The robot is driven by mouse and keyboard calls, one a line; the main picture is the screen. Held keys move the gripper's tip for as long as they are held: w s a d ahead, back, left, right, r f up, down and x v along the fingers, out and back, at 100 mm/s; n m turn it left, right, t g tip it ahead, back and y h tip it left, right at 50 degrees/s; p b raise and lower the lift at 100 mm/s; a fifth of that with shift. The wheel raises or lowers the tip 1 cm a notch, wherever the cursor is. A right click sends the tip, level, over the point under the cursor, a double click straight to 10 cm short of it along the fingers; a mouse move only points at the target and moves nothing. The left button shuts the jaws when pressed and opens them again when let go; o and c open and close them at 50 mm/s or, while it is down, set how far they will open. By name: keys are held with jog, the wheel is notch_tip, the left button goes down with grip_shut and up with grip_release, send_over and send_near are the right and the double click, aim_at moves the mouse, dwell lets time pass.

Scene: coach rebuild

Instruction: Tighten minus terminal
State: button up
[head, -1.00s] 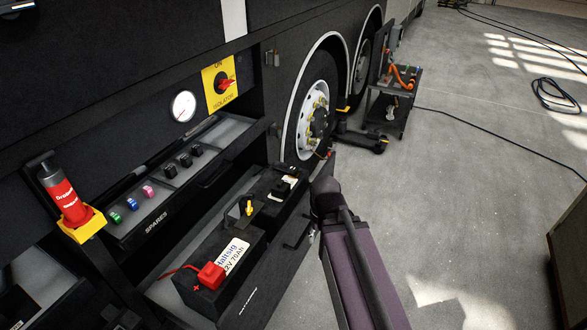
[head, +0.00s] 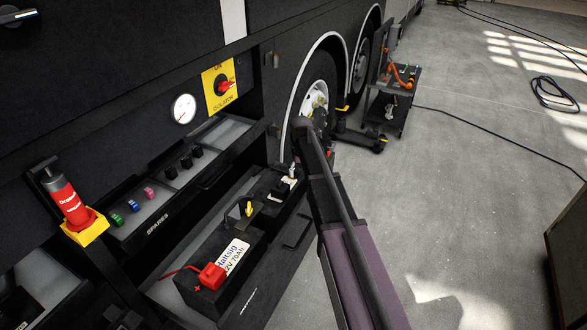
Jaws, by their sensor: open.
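The battery (head: 205,296) sits in the pulled-out lower tray (head: 277,276), with a white label on top. A red cover marked plus (head: 211,275) is at its near end. A black clamp-like piece (head: 281,189), possibly the minus terminal, is at the far end of the tray; its bolt is too small to make out. My arm (head: 345,220) reaches up from the lower right, its upper joint in front of the wheel. I cannot make out my gripper's fingers. A small pale upright piece (head: 292,171) shows beside the black clamp; I cannot tell what it is.
A yellow-topped part (head: 249,209) stands mid-tray. The spares drawer (head: 185,170) is above, with small coloured parts. A red canister (head: 68,202) sits in a yellow holder at left. The wheel (head: 316,97) and a cart (head: 392,100) are beyond.

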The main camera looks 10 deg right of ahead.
jog(key=w+r, duration=0.1)
jog(key=w, duration=1.6)
jog(key=shift+n+p, duration=0.3)
jog(key=shift+p, duration=0.15)
jog(key=shift+f, duration=0.2)
notch_tip(320, 180, down, 13)
jog(key=b, duration=1.3)
jog(key=shift+f+b, duration=0.15)
jog(key=shift+b, duration=0.25)
grip_shut()
